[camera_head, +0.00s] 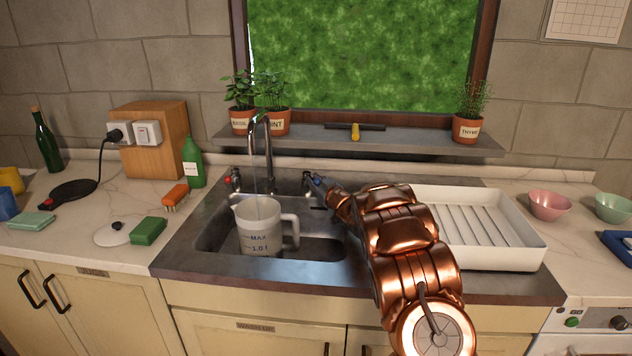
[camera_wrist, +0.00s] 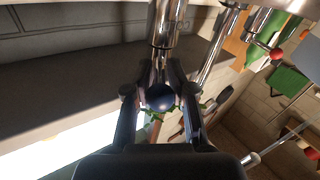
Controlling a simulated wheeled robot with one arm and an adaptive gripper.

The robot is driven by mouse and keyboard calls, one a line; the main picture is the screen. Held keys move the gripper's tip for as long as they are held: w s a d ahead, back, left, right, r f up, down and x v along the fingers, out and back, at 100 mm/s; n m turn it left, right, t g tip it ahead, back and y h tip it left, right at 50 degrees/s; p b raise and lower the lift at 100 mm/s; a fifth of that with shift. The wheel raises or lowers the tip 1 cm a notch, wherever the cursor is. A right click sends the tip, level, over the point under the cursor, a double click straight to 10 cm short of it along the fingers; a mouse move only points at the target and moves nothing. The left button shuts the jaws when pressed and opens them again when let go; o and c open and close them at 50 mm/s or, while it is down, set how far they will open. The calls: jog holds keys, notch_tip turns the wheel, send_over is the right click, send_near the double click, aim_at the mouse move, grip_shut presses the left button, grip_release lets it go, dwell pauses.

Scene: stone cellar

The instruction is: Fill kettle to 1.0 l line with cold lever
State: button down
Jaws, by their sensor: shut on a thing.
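The water level inside cannot be made out. The blue-tipped cold lever (camera_head: 316,180) is right of the tap. My gripper (camera_head: 330,193) is at this lever; in the wrist view its fingers (camera_wrist: 160,100) are closed around the dark blue knob (camera_wrist: 160,96).
The red-tipped lever (camera_head: 229,181) is left of the tap and also shows in the wrist view (camera_wrist: 277,54). A white drying rack (camera_head: 500,262) stands right of my arm.

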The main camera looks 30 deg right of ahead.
jog(key=c, duration=1.2)
grip_release()
jog(key=shift+s+d, duration=0.1)
jog(key=shift+o, duration=0.2)
jog(key=shift+r, duration=0.15)
notch_tip(320, 180, up, 10)
jog(key=shift+f, duration=0.1)
jog(key=shift+c, duration=0.2)
